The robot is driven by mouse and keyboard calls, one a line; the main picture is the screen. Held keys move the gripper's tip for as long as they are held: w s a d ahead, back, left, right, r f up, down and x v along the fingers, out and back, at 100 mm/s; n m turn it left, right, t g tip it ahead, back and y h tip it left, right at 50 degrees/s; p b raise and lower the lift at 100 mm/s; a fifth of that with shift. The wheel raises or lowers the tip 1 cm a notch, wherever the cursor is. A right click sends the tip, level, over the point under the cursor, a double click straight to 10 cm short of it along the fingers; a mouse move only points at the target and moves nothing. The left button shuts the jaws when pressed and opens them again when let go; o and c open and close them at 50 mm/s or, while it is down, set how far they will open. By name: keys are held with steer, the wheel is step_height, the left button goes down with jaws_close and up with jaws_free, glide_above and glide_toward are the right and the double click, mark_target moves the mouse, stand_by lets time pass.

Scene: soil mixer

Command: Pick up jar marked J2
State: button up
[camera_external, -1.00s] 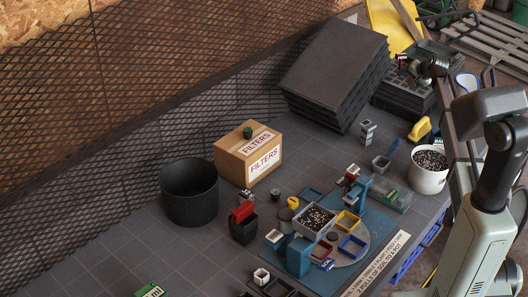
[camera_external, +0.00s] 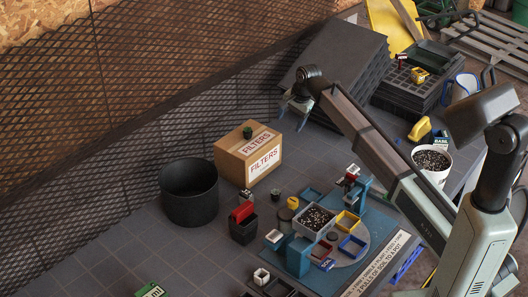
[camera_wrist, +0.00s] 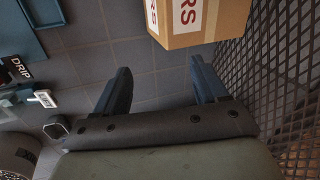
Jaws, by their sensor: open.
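No marking J2 is legible in either view, so I cannot tell which item is that jar. Small containers stand on the bench: a dark one (camera_external: 275,194) in front of the filters box, and one with a yellow top (camera_external: 292,203) beside it. My gripper (camera_external: 291,119) is beyond the box, near the mesh and the black slab stack. In the wrist view my gripper (camera_wrist: 160,68) has its fingers wide apart over bare tiles, with nothing between them. My arm hides part of the bench behind the turntable in the external view.
The filters box (camera_external: 248,153) also shows at the wrist view's top (camera_wrist: 200,18). The mesh (camera_wrist: 285,80) runs close on its right. A black bin (camera_external: 189,193), soil tray (camera_external: 314,220), soil bucket (camera_external: 432,162) and black slabs (camera_external: 345,70) stand around. A DRIP label (camera_wrist: 19,69) shows left.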

mark_target(246, 192)
steer(key=s+a+f+m+g+h, duration=0.1)
steer(key=s+a+f+g+h, duration=0.15)
steer(key=s+a, duration=1.4)
steer(key=f, duration=0.6)
steer(key=s+f, duration=0.1)
steer(key=f, duration=0.2)
steer(key=shift+s+d, duration=0.1)
steer(key=shift+d, duration=0.2)
steer(key=shift+s+a+f, duration=0.1)
steer(key=shift+s+f, duration=0.05)
steer(key=shift+f, duration=2.5)
steer(key=shift+c, duration=0.3)
steer(key=c, duration=1.1)
